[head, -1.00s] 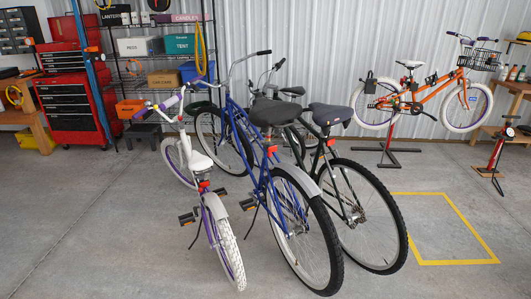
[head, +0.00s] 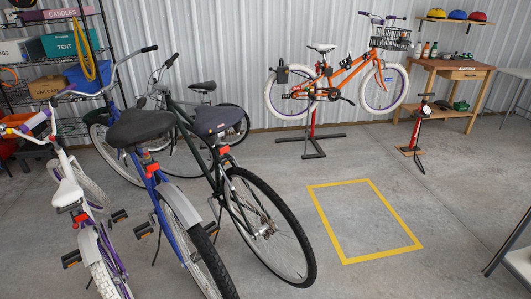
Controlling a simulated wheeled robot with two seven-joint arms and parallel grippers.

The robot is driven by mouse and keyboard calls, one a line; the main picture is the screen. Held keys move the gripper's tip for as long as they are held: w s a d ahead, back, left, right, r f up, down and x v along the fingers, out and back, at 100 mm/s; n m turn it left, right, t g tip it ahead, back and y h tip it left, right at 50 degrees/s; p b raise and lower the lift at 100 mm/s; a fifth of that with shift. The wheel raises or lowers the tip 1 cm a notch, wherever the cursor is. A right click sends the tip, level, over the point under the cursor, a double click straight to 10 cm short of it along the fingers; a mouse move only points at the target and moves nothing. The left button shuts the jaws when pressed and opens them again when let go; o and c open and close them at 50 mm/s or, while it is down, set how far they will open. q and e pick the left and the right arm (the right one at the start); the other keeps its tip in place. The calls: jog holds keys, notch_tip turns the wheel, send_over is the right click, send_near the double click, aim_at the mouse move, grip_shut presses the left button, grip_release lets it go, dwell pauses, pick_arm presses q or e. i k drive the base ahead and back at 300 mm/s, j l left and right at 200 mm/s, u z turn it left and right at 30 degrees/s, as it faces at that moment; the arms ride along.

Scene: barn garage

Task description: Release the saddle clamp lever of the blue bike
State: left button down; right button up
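The blue bike (head: 151,187) stands at the left of the head view, seen from behind, between a small white and purple bike and a dark green bike. Its wide black saddle (head: 141,127) sits on top of the seat post. The saddle clamp below the saddle is too small to make out, and I cannot see its lever. The lower part of the rear wheel is cut off by the bottom edge. Neither of my grippers is in view.
The white and purple bike (head: 68,192) is close on the left, the dark green bike (head: 245,205) close on the right. A yellow floor rectangle (head: 382,254) is empty. An orange bike (head: 345,70) hangs on a stand. A wooden workbench (head: 452,70) stands at the back right.

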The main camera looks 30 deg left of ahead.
aim_at(148, 175)
jog(key=i+l+z, duration=0.35)
jog(key=i+z, duration=0.35)
jog(key=i, duration=0.2)
jog(key=i+z, duration=0.35)
jog(key=i, duration=0.15)
jog(key=i+u, duration=0.3)
jog(key=i, duration=0.2)
jog(key=i+u, duration=0.3)
jog(key=i, duration=0.15)
jog(key=i+l+u, duration=0.3)
jog(key=i, duration=0.2)
jog(key=i+j+u, duration=0.4)
jog(key=i+u, duration=0.85)
jog(key=i+l+u, duration=0.2)
jog(key=i+u, duration=0.9)
jog(key=u, duration=0.2)
jog(key=i+l+u, duration=0.25)
jog(key=u, duration=0.2)
jog(key=i+l+u, duration=0.3)
jog(key=u, duration=0.15)
jog(key=i+l+u, duration=0.25)
jog(key=l+u, duration=0.2)
jog(key=i+l+u, duration=0.35)
jog(key=l+u, duration=0.15)
jog(key=i+l+u, duration=0.25)
jog(key=l, duration=0.25)
jog(key=k+j, duration=0.05)
jog(key=k, duration=0.05)
